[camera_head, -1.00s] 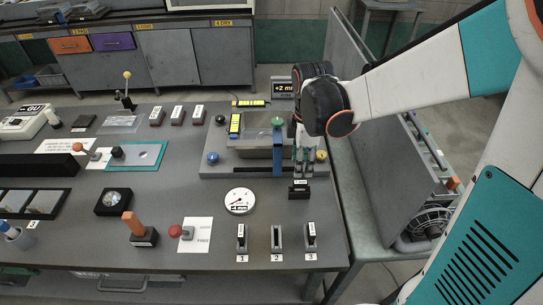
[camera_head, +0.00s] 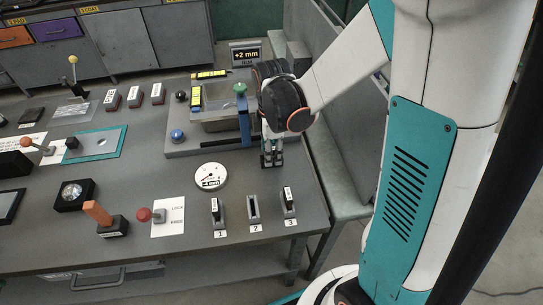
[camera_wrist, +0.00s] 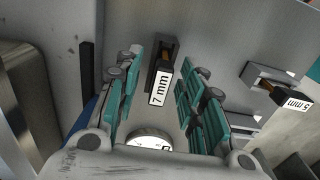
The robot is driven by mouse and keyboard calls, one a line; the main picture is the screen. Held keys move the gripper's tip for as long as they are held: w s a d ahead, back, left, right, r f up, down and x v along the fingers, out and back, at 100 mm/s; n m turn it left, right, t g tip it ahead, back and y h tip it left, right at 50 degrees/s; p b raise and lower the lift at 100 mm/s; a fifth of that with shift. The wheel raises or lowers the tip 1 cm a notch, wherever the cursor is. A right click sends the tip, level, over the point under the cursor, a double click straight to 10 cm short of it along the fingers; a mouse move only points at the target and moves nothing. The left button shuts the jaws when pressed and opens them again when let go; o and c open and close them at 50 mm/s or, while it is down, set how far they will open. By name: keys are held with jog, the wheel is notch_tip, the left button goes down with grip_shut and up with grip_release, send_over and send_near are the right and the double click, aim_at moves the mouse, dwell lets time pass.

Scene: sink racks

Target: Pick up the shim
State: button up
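A black shim block with a white "7 mm" label (camera_wrist: 159,87) lies between the fingers of my gripper (camera_wrist: 160,95) in the wrist view. Gaps show on both sides, so the gripper is open around it, not pressing it. In the head view my gripper (camera_head: 272,160) points down at the bench, right of the round dial (camera_head: 210,177); its fingers largely hide this block there. Another shim, labelled "5 mm" (camera_wrist: 293,98), sits in a holder at the right of the wrist view.
Slots 1 (camera_head: 217,215) and 3 (camera_head: 289,201) hold labelled blocks; slot 2 (camera_head: 254,209) looks empty. The sink fixture (camera_head: 176,146) with a blue clamp (camera_head: 244,124) stands close left of my gripper. A display (camera_head: 246,54) reads +2 mm. The bench's right edge is near.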

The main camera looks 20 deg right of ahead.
jog(key=shift+c, duration=0.3)
grip_shut()
jog(key=shift+r, duration=0.1)
